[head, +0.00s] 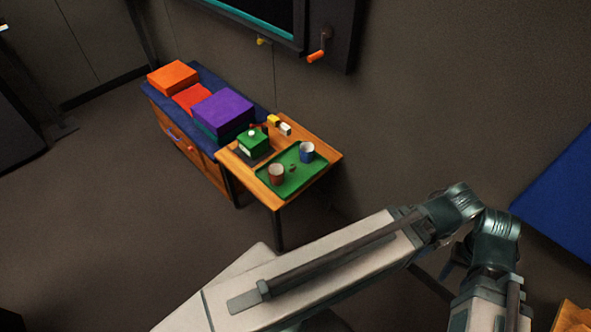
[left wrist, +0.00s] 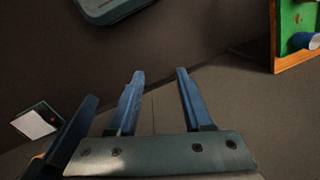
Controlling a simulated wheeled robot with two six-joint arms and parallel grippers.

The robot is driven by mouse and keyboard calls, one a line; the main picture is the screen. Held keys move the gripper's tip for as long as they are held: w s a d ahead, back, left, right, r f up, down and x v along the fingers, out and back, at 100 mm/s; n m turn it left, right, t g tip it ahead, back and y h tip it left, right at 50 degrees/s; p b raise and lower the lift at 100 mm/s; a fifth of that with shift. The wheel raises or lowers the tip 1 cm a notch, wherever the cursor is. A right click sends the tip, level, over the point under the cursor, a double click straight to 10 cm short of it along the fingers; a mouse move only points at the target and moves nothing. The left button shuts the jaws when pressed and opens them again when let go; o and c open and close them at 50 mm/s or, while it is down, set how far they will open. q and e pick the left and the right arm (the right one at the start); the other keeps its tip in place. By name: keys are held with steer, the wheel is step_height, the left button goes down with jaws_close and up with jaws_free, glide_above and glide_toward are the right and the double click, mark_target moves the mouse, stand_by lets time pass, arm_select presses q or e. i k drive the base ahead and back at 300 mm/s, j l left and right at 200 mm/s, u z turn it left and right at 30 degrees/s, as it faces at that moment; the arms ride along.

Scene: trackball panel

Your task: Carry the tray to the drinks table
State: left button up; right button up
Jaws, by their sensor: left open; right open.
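The green tray (head: 291,184) lies on a small wooden table (head: 325,158). On the tray are a reddish-brown cup (head: 276,174), a blue cup (head: 306,152) and a small dark green item (head: 292,167). Part of the tray (left wrist: 288,22) and the blue cup (left wrist: 301,42) also show at the top right in the left wrist view. My left gripper (left wrist: 160,74) is open and empty there, apart from the tray. In the head view my right arm crosses the lower right, but I cannot make out its gripper fingers. I cannot tell which surface is the drinks table.
A green box (head: 253,144) and small yellow and white blocks (head: 279,124) share the table. Beside it, a low cabinet (head: 185,150) bears orange and purple boxes (head: 223,108). A crank (head: 319,50) is on the wall. A wooden edge (head: 575,317) shows bottom right. Floor at left is clear.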

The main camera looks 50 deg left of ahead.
mark_target(297, 174)
steer(key=i+j+u, duration=0.55)
steer(key=i+u, duration=0.2)
steer(key=k, duration=0.05)
